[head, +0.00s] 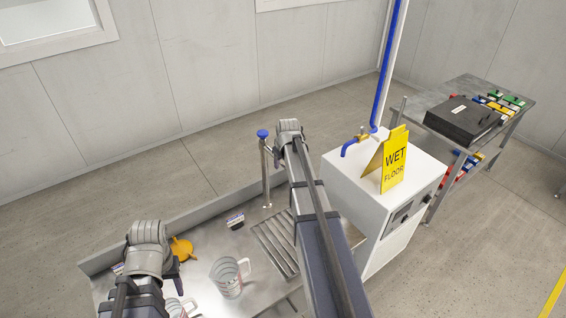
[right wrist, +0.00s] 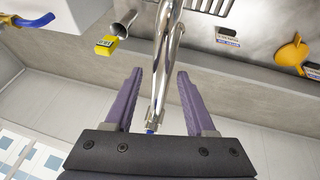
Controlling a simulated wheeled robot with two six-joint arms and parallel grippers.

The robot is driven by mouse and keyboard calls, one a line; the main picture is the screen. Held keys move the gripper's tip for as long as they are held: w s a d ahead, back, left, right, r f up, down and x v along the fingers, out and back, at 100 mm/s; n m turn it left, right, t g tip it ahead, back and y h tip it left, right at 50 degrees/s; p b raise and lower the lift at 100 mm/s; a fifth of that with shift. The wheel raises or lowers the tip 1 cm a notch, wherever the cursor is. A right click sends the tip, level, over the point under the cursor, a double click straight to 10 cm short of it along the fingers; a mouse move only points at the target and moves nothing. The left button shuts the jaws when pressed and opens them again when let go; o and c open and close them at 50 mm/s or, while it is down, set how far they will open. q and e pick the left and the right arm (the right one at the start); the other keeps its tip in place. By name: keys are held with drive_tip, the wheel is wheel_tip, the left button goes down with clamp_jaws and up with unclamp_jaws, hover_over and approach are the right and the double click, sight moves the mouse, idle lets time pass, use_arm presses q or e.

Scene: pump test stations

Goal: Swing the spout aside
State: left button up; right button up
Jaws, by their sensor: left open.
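The chrome spout (right wrist: 172,42) runs down the middle of the right wrist view as a bright metal pipe. In the head view its upright post (head: 265,172) with a blue knob (head: 263,134) stands at the back of the steel sink bench (head: 205,250). My right gripper (right wrist: 160,74) is open, with its purple fingers on either side of the pipe and gaps visible on both sides. My right arm hides part of the spout in the head view. My left gripper (head: 172,268) is open over the left of the bench, near a yellow funnel (head: 181,249).
A clear measuring jug (head: 229,277) stands beside a slotted drain (head: 274,240). A small labelled block (head: 235,220) lies behind it. A white cabinet (head: 355,200) with a blue tap (head: 352,146) and wet-floor sign (head: 393,160) stands right. A steel table (head: 463,90) holds a black case (head: 463,120).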

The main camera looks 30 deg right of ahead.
clamp_jaws()
idle(1.2)
